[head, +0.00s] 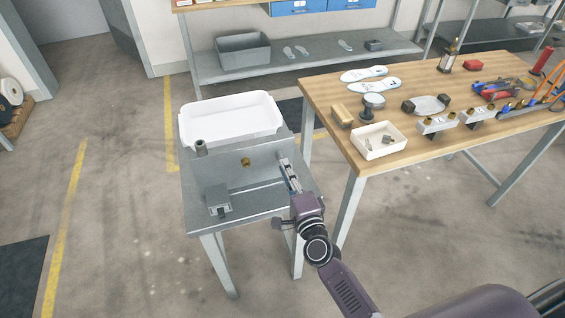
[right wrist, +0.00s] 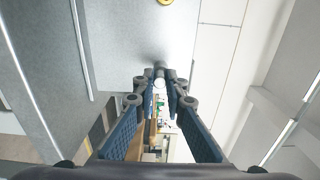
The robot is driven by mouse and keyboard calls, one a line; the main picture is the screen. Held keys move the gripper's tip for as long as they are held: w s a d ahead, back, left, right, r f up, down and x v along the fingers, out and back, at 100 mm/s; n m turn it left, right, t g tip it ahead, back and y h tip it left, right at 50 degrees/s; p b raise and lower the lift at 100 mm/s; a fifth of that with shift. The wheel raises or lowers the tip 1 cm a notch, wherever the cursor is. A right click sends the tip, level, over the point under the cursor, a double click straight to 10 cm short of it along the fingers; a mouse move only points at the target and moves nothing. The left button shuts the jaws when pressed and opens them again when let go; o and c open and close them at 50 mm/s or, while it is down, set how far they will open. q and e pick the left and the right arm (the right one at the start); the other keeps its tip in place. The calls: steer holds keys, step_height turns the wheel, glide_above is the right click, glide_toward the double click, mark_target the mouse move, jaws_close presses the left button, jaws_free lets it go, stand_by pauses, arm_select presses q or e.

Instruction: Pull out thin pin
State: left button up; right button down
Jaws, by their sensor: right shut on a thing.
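My right gripper (head: 287,172) is at the right end of the upright grey plate (head: 225,172) on the small metal stand. In the right wrist view its fingers (right wrist: 161,88) are closed together on a small grey, round-ended piece, the thin pin (right wrist: 159,72), beside the plate's edge. The pin is mostly hidden by the fingers, and I cannot make it out in the head view. I cannot tell how far it sits in the plate. A brass knob (head: 246,163) is on the plate's face. My left gripper is not in view.
A white tub (head: 232,137) sits behind the plate. A grey cylinder (head: 200,149) stands at the plate's left end, and a small grey block (head: 217,200) is on the stand's front. A wooden workbench (head: 330,100) with a white tray (head: 379,155) is close on the right.

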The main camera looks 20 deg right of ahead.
steer(key=shift+s+d, duration=0.1)
steer(key=shift+s, duration=2.8)
steer(key=shift+r+p, duration=0.1)
steer(key=shift+p, duration=0.25)
step_height(320, 180, up, 7)
steer(key=p, duration=0.7)
